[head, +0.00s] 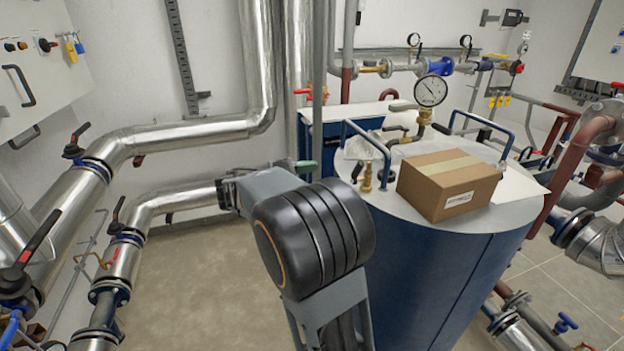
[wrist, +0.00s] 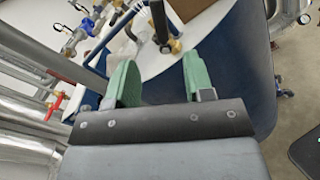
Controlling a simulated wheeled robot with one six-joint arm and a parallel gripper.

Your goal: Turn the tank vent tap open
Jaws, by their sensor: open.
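The tank vent tap (head: 367,178) looks like the small brass fitting on the near left of the grey tank top. In the wrist view a brass fitting (wrist: 174,46) shows beyond the fingers, with a dark bar rising beside it. I cannot tell its lever position. The blue tank (head: 425,265) stands right of my arm. My gripper (head: 304,167) is left of the tap, mostly hidden behind my wrist in the head view. In the wrist view its green fingers (wrist: 160,78) are spread apart with nothing between them. They appear apart from the tap.
A cardboard box (head: 448,184) sits on the tank top, right of the tap. A blue handrail (head: 365,133) rises close to the tap, and a pressure gauge (head: 430,91) stands behind. Insulated pipes (head: 200,130) run along the left wall. The floor (head: 205,275) at left is clear.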

